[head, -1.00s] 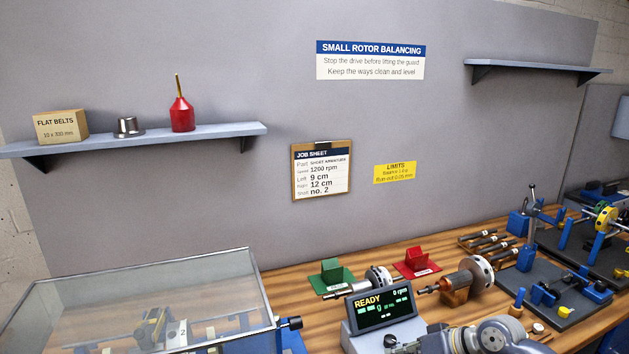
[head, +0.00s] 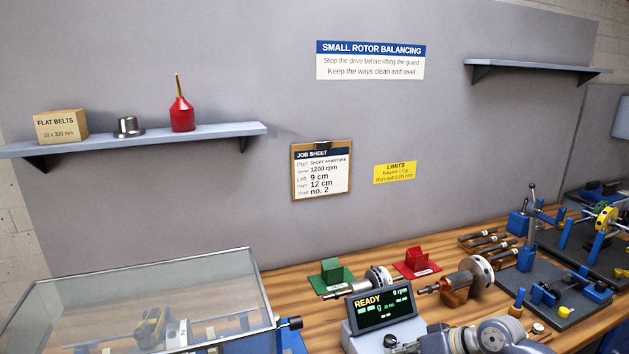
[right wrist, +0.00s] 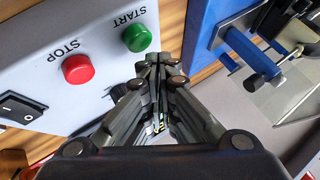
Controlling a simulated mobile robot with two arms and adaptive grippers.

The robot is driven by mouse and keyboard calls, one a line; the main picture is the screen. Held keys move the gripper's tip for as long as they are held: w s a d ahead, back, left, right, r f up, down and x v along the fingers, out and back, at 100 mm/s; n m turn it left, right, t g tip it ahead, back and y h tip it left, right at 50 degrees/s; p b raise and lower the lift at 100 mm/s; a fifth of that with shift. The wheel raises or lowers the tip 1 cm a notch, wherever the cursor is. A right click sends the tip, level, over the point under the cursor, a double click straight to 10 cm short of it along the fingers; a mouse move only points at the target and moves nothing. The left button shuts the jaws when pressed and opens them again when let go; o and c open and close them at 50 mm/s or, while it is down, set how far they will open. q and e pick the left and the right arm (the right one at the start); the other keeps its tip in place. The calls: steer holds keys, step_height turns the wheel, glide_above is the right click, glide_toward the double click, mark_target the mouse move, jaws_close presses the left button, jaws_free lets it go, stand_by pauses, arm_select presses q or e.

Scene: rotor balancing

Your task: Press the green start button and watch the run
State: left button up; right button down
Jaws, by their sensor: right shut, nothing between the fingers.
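The green START button (right wrist: 137,38) sits on the grey control console (right wrist: 95,20), beside the red STOP button (right wrist: 78,69). My right gripper (right wrist: 158,62) is shut and empty. Its fingertips appear very close to the green button, just below and right of it in the right wrist view; I cannot tell whether they touch. In the head view the console display (head: 381,307) reads READY and 0 rpm. The clear guard (head: 150,285) is down over the balancing machine at the lower left. My left gripper is out of view.
A black rocker switch (right wrist: 20,107) is on the console past STOP. A blue machine part (right wrist: 245,50) stands right of the gripper. A green stand (head: 331,273), a red stand (head: 417,262) and a spare rotor (head: 470,278) stand behind and right of the console.

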steer(key=shift+f, duration=0.1)
steer(key=shift+f, duration=0.35)
